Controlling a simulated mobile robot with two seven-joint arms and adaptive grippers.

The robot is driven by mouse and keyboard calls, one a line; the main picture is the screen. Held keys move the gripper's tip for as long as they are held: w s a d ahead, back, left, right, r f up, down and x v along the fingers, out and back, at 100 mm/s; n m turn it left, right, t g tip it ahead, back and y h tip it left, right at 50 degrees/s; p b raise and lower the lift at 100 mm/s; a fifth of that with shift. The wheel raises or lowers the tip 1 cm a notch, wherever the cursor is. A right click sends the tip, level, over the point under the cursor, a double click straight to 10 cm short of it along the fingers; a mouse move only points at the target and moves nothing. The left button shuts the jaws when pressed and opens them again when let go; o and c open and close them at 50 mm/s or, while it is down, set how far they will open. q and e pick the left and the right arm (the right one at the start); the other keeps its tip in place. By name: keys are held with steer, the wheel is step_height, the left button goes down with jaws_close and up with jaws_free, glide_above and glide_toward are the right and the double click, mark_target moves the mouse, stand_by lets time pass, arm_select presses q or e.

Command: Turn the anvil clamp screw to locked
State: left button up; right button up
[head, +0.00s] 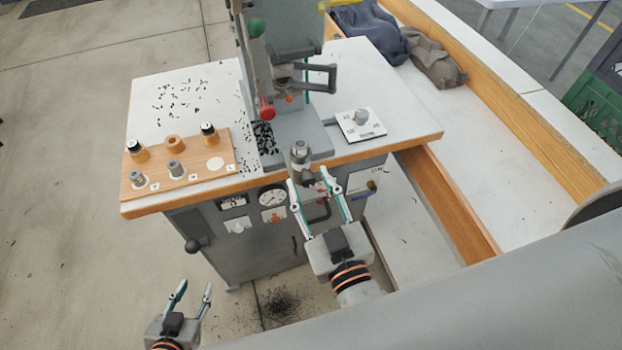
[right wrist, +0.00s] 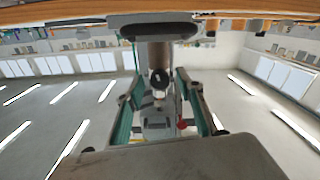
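The press anvil (head: 300,151) is a grey cylinder at the front edge of the press base. Just below it is a dark part that looks like the clamp screw (head: 307,176); a dark round knob (right wrist: 159,78) shows in the right wrist view, probably the same part. I cannot read its lock position. My right gripper (head: 309,182) is open in front of the table edge, its fingers on either side of the screw. In the right wrist view my right gripper (right wrist: 160,98) shows gaps beside the knob. My left gripper (head: 194,286) is open and empty at lower left, away from the press.
A wooden block (head: 180,165) with several dies stands left on the table. Black bits are scattered at left.

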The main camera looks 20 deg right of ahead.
jaws_close()
steer(key=m+b, duration=0.1)
steer(key=b, duration=0.1)
steer(key=m+b, duration=0.1)
steer(key=b, duration=0.1)
steer(key=shift+f, duration=0.25)
steer(key=shift+r+m+b, duration=0.15)
steer(key=shift+m+b, duration=0.25)
steer(key=shift+b, duration=0.15)
steer(key=shift+r, duration=0.1)
jaws_free()
